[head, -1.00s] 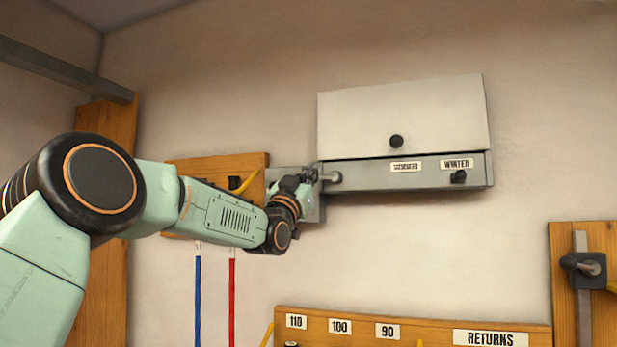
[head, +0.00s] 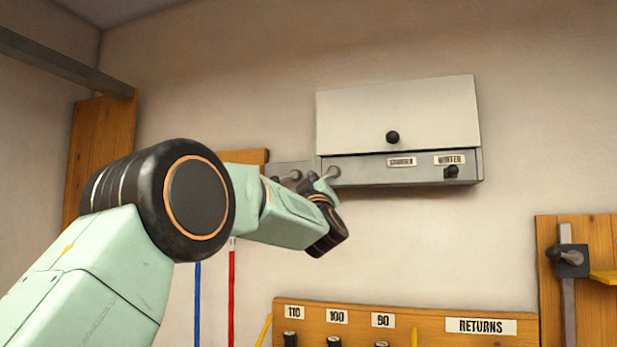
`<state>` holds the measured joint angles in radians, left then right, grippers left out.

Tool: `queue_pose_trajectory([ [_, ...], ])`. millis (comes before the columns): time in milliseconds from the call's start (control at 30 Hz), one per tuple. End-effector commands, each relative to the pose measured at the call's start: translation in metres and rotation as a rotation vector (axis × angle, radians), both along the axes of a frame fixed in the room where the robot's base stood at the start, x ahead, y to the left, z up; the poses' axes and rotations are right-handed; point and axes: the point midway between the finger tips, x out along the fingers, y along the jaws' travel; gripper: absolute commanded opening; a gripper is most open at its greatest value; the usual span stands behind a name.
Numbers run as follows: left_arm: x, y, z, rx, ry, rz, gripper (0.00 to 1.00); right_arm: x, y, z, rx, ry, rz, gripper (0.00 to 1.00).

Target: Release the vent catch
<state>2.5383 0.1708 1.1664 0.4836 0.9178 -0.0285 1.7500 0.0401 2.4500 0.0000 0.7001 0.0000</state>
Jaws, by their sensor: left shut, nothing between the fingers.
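The vent (head: 395,112) is a pale box on the wall, its front flap down, with a black round knob (head: 392,137) at the flap's lower edge. Below it runs a grey metal strip (head: 370,172) with a WINTER label (head: 450,159) and another label, hard to read, to its left. A small black knob (head: 451,172) sits under the WINTER label. A round metal knob (head: 333,172) shows at the strip's left end. My left gripper (head: 320,182) is shut and empty beside this knob; I cannot tell if they touch. My wrist partly hides the fingers. My right gripper is not in view.
A grey plate with a round fitting (head: 291,175) is on the wall left of the vent. Blue (head: 198,300) and red (head: 232,295) strips hang below. A wooden RETURNS rack (head: 400,316) and a clamp on a board (head: 568,258) stand lower right. The wall below the vent is clear.

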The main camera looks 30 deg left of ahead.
Motion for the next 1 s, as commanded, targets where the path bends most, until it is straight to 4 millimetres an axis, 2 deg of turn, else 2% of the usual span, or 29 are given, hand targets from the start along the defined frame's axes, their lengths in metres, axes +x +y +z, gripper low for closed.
queue_pose_trajectory([
  [300,0.0003,-0.0050,-0.0067,-0.121,-0.022,-0.003,0.00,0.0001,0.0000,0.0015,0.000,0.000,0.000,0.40],
  [1000,0.0002,-0.0086,-0.0110,-0.117,-0.022,-0.002,0.00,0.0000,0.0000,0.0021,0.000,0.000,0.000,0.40],
])
